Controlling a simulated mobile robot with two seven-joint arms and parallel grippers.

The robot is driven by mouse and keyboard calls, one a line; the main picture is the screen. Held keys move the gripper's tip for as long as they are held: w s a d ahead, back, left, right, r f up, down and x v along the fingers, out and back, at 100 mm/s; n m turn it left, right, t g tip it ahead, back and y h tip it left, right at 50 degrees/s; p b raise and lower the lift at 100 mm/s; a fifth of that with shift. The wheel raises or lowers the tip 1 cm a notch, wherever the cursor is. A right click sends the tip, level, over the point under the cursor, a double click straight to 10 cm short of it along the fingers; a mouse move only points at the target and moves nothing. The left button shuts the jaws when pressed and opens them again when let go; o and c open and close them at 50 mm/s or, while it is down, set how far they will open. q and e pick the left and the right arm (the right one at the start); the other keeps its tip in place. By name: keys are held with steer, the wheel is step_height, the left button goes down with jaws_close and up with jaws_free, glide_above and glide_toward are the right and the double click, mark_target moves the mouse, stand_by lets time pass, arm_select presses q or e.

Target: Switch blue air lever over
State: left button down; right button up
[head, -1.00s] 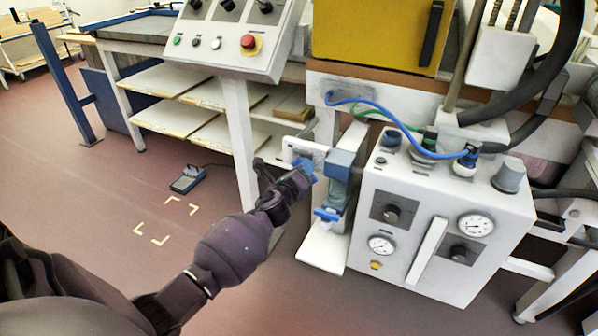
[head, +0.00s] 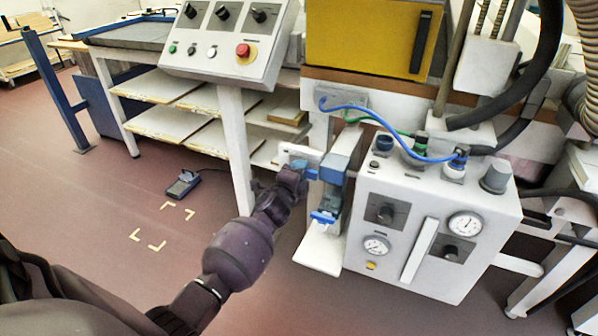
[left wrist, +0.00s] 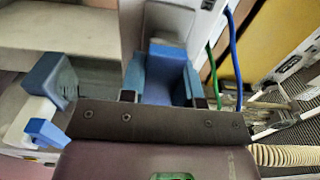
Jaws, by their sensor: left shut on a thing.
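The blue air lever (head: 308,172) is a small blue handle on a white plate at the left side of the white control box. My left gripper (head: 297,173) is at it, and its dark fingers partly hide it. In the left wrist view the blue lever (left wrist: 165,75) fills the space between the two dark fingertips of the left gripper (left wrist: 164,98), which is shut on it. My right gripper is not in view.
A grey-blue block (head: 332,169) and a lower blue clip (head: 323,217) sit just right of the gripper. The control box (head: 400,270) has gauges and knobs. A button panel (head: 215,70) stands above left. Open floor lies to the left.

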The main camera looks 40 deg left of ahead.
arm_select(q)
steer(key=shift+f, duration=0.1)
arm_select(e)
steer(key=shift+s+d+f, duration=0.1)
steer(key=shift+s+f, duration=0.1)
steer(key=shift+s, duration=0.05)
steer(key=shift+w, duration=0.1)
arm_select(q)
steer(key=c, duration=1.3)
jaws_free()
steer(key=o, duration=0.5)
steer(key=shift+c, duration=0.2)
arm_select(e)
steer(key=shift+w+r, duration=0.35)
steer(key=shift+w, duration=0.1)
arm_select(q)
steer(key=shift+s, duration=0.15)
steer(key=p+v, duration=0.2)
steer(key=v, duration=0.8)
steer(key=shift+s, duration=0.3)
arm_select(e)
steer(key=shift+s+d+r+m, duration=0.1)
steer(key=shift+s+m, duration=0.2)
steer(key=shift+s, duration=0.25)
